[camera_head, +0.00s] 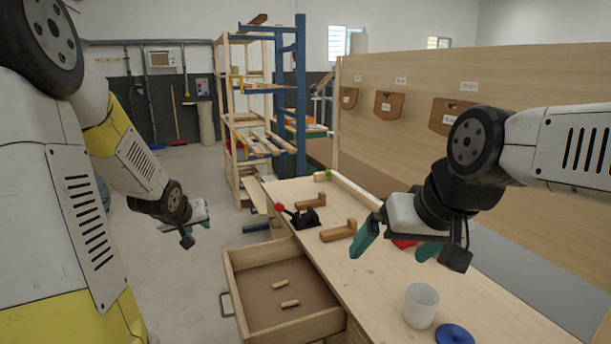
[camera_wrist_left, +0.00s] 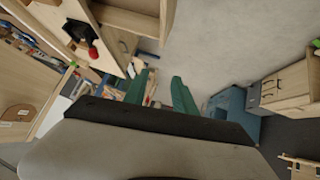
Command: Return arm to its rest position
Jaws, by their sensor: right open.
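My right gripper (camera_head: 396,245) hangs over the workbench (camera_head: 375,285), its two green fingers spread apart with nothing between them. A red object (camera_head: 403,243) lies on the bench behind the fingers and is partly hidden. My left gripper (camera_head: 197,215) hangs at the left over open floor, left of the bench and clear of it. In the left wrist view its green fingers (camera_wrist_left: 160,92) are apart and nothing shows between them.
The bench drawer (camera_head: 325,322) is open, with two wooden pegs (camera_head: 288,293) inside. A white cup (camera_head: 421,305) and blue lid (camera_head: 454,335) stand near the front. A black clamp (camera_head: 302,217) and wooden brackets (camera_head: 338,230) lie farther back. A shelf rack (camera_head: 290,90) stands behind.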

